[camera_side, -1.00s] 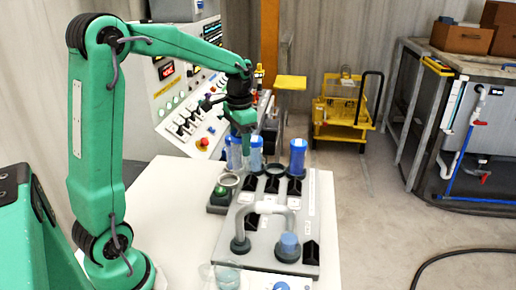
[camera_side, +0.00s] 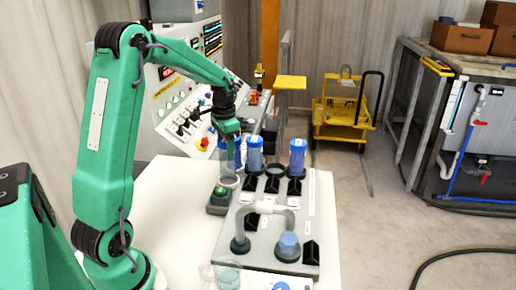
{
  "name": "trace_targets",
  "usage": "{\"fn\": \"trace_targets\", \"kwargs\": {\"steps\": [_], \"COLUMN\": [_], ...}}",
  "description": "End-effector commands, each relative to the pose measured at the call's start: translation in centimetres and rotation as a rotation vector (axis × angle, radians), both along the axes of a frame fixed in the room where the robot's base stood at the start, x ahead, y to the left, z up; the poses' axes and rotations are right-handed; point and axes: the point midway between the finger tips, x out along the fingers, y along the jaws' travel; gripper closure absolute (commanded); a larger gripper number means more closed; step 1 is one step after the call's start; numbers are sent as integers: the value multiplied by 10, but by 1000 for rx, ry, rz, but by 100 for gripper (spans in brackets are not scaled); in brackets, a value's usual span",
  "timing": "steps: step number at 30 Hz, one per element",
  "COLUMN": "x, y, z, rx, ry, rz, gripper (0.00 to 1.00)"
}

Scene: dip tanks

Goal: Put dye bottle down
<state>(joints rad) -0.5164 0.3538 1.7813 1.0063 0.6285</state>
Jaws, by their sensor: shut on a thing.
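My gripper (camera_side: 229,138) points down at the back left of the grey rack (camera_side: 262,222). It is shut on a dye bottle (camera_side: 230,158), which looks bluish and translucent and is partly hidden by the jaws. The bottle is upright, just above or in the round ring (camera_side: 229,181) at the rack's left; I cannot tell whether it touches down. Two other blue-capped bottles stand at the back of the rack, one in the middle (camera_side: 255,154) and one at the right (camera_side: 297,157).
A grey pipe arch (camera_side: 265,212) stands on the rack's front, with a blue-filled cup (camera_side: 288,245) at its right foot. A clear round vessel (camera_side: 226,274) is at the front. The white table's (camera_side: 180,215) left part is bare.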

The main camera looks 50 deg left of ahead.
Motion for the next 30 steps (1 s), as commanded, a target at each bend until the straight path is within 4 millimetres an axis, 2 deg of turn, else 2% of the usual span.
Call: {"fn": "trace_targets", "kwargs": {"steps": [6,9,23,24,27,30], "x": [0,0,0,0,0,0], "y": [-1,0,0,0,0,0], "z": [-25,-32,-36,-36,-36,-36], "rx": [-2,-1,0,0,0,0], "ry": [3,1,0,0,0,0], "rz": [0,0,0,0,0,0], "gripper": [74,74,74,46,30,30]}}
